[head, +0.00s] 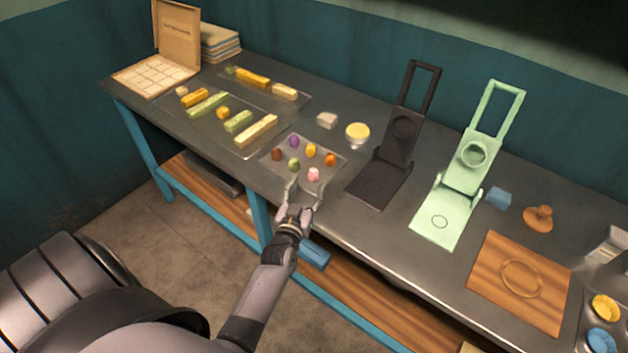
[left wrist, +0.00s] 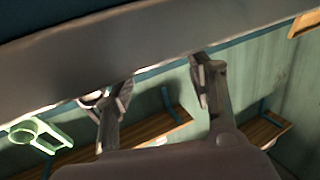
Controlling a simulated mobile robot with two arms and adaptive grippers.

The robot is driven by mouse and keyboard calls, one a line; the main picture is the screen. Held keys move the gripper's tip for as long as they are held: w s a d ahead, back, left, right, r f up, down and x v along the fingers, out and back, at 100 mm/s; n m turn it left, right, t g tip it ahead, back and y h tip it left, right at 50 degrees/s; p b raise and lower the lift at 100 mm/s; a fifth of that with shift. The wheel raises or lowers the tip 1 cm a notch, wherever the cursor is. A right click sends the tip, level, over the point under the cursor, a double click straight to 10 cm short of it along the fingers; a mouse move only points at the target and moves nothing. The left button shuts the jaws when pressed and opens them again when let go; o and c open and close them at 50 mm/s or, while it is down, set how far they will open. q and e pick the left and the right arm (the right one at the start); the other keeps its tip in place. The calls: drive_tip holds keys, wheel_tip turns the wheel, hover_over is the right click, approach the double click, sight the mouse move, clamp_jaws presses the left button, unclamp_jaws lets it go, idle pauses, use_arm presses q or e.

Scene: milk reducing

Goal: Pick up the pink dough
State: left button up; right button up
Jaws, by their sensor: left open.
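The pink dough (head: 313,174) is a small pink lump at the front right of a metal tray (head: 270,158) with several other coloured dough pieces. My left gripper (head: 305,187) is open at the tray's front edge, just short of the pink dough in the picture. I cannot tell its height above the tray. In the left wrist view, the two fingers (left wrist: 160,85) are spread apart with nothing between them. The dough does not show in that view. My right gripper is not in view.
A black press (head: 385,165) and a green press (head: 450,190) stand right of the tray. A tray of long dough bars (head: 235,150) lies to the left. A wooden board (head: 515,300) lies at the right. A yellow round tub (head: 357,133) stands behind.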

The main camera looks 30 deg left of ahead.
sight(312, 179)
use_arm(q)
drive_tip(key=shift+w+a, duration=0.1)
drive_tip(key=shift+w, duration=0.1)
drive_tip(key=shift+w+a, duration=0.1)
drive_tip(key=shift+w, duration=0.1)
drive_tip(key=b+x, duration=0.3)
drive_tip(key=x, duration=0.1)
drive_tip(key=shift+w+f, duration=0.2)
drive_tip(key=shift+w, duration=0.05)
drive_tip(key=shift+w+a, duration=0.1)
drive_tip(key=shift+w, duration=0.1)
drive_tip(key=shift+r, duration=0.15)
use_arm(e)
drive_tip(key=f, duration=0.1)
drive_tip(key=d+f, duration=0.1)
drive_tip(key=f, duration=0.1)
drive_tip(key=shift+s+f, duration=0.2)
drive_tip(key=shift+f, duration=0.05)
use_arm(q)
drive_tip(key=shift+s, duration=0.1)
drive_tip(key=shift+c, duration=0.2)
drive_tip(key=c, duration=1)
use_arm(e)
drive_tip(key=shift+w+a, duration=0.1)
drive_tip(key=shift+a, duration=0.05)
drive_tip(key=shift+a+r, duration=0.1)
